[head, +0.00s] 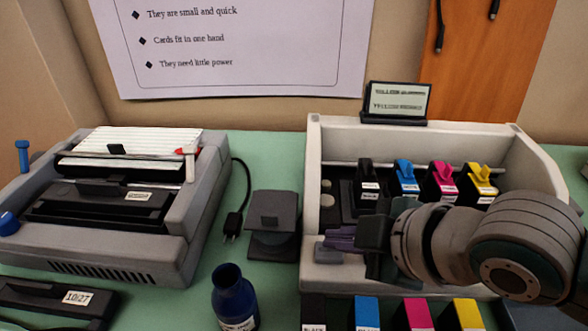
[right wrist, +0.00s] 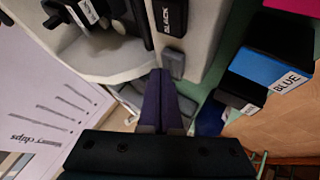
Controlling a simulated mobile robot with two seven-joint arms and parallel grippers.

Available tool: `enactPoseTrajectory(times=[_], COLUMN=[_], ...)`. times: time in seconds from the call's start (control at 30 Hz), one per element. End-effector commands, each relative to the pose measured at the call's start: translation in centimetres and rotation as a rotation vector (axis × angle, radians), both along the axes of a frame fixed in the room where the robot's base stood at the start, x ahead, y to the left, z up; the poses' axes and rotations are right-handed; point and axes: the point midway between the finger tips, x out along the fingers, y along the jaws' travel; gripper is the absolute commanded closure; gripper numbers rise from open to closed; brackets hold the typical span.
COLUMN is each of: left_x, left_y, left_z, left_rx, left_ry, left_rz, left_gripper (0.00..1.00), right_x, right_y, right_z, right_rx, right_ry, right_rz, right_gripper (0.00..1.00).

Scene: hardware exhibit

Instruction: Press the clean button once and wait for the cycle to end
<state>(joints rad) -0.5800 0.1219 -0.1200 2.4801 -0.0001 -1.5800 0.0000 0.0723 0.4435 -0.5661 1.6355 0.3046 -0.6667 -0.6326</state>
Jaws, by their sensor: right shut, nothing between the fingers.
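The open beige printer (head: 435,143) holds black, blue, magenta and yellow cartridges in a row. A grey block (head: 328,253), which may be the clean button, sits at its front left; a grey block also shows in the right wrist view (right wrist: 173,62). Two pale round spots (head: 327,193) lie inside the printer's left end. My right gripper (head: 334,238) is shut and empty, its purple fingers at the grey block. In the right wrist view the fingertips (right wrist: 160,80) reach close to the block; I cannot tell whether they touch. My left gripper is not in view.
A dark-framed sign (head: 398,103) with lines starting "YELLOW" stands on the printer's back edge. Spare cartridges (head: 367,312) stand in front. A dark blue bottle (head: 233,297), a grey stand (head: 273,225) and a grey typewriter-like machine (head: 110,255) are to the left.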

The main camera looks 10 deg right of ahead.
Motion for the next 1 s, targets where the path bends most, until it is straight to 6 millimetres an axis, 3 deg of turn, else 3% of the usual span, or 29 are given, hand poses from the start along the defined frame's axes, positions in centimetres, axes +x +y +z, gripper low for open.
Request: enactPoseTrajectory(times=[1.0], left_x=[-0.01], left_y=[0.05], left_z=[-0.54], left_rx=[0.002], left_ry=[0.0], left_rz=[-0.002], left_gripper=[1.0], right_x=[0.01], right_y=[0.02], right_z=[-0.81], right_rx=[0.0], right_ry=[-0.002], right_rz=[0.001], right_gripper=[1.0])
